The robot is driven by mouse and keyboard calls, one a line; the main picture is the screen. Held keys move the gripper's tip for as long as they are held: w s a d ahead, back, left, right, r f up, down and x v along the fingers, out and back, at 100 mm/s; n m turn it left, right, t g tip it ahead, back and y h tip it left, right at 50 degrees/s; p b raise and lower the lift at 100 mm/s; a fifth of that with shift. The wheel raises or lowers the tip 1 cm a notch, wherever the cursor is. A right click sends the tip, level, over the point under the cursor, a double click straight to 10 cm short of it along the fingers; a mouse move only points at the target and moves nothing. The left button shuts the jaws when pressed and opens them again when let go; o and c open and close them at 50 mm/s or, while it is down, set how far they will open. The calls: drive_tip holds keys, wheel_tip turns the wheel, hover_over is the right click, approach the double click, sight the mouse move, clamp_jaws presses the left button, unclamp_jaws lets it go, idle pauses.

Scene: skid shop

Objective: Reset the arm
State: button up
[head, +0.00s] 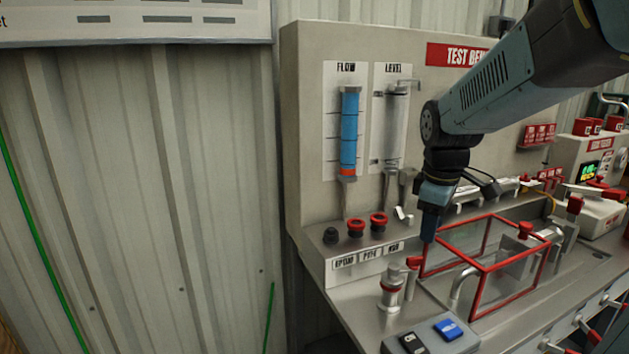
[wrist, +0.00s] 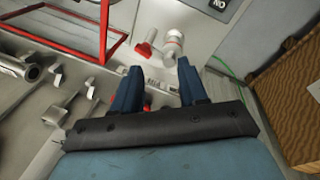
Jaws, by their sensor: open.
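My gripper (head: 429,228) hangs from my arm over the test bench (head: 315,120), fingers pointing down, just left of a red-framed clear box (head: 490,267). In the wrist view my gripper (wrist: 158,80) shows two blue fingers spread apart, with nothing between them. Beyond the fingertips stands a small metal valve with a red handle (wrist: 145,48). The same valve (head: 391,290) shows in the head view below and left of the fingers, apart from them.
Red and black knobs (head: 356,228) line the ledge below the blue flow tube (head: 349,130). A switch box (head: 430,338) sits at the bench front. A wooden crate (wrist: 292,110) stands at the right in the wrist view. Corrugated wall (head: 140,180) fills the left.

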drive_tip(key=s+r+m+t, duration=0.3)
drive_tip(key=s+r+m, duration=0.1)
drive_tip(key=s+m, duration=0.6)
drive_tip(key=shift+s+m+t+y, duration=0.3)
drive_tip(key=shift+s+y, duration=0.1)
drive_tip(key=shift+s, duration=1.4)
drive_tip(key=shift+s+a+r, duration=0.1)
drive_tip(key=shift+s, duration=0.05)
